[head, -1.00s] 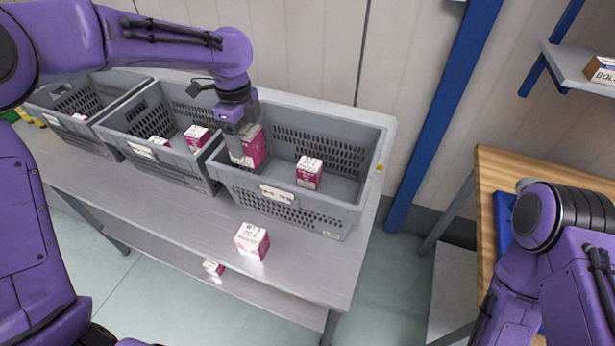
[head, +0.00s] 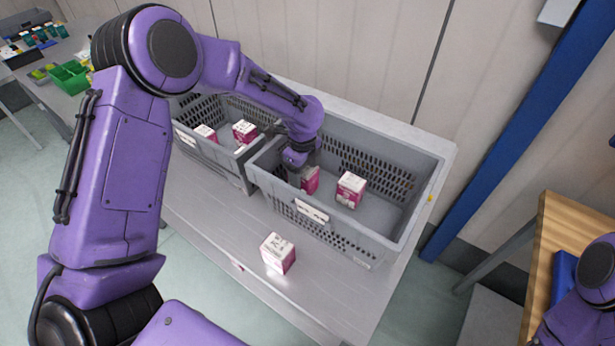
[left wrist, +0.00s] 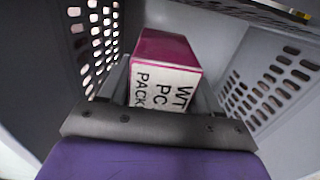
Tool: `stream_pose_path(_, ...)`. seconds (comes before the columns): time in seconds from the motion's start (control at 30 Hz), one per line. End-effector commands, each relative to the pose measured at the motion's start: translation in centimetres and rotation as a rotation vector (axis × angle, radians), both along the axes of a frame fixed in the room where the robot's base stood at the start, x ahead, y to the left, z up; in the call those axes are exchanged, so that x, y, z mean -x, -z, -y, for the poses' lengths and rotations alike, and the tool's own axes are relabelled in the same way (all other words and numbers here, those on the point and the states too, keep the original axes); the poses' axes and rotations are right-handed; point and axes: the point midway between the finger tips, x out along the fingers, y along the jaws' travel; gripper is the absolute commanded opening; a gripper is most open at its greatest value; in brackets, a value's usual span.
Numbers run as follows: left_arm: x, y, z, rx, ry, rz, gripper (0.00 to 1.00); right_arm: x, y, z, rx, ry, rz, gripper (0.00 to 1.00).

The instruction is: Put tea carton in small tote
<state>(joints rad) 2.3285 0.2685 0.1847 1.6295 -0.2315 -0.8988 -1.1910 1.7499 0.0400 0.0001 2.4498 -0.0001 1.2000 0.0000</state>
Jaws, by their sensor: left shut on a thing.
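My left gripper (head: 301,172) reaches down into the right-hand grey tote (head: 420,205), at its left side. It is shut on a pink and white carton (head: 312,181), whose upper part my arm partly hides. In the left wrist view the held carton (left wrist: 165,72) has a white label with black letters and lies between the tote walls. Whether it touches the floor I cannot tell. A second pink and white carton (head: 350,190) stands in the same tote, to the right of my gripper. My right gripper is not in view.
Another grey tote (head: 222,160) on the left holds cartons (head: 245,132). A loose carton (head: 278,254) stands on the grey table (head: 215,215) in front of the totes. A green bin (head: 70,77) is far left; a wooden table (head: 570,230) is right.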

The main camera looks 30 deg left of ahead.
Motion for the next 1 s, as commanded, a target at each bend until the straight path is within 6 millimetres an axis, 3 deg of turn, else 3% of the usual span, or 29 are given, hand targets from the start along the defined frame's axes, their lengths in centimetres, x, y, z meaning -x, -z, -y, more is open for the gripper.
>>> stream_pose_path(0.17, -0.1, 1.8, 0.0, -0.001, 0.002, 0.002, 0.24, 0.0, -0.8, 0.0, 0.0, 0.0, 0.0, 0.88)
stream_pose_path(0.87, -0.1, 3.1, 0.1, 0.0, 0.001, 0.001, 0.24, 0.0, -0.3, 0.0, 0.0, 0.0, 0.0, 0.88)
stream_pose_path(0.9, 0.0, 3.2, 0.1, 0.001, 0.001, 0.0, 0.76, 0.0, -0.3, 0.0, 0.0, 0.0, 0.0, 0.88)
stream_pose_path(0.93, 0.0, 3.2, 0.1, 0.001, 0.001, -0.001, 0.86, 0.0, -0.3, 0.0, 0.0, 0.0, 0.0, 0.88)
stream_pose_path(1.0, 0.0, 3.2, 0.1, 0.001, 0.001, -0.002, 0.88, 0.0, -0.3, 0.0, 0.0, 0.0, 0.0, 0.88)
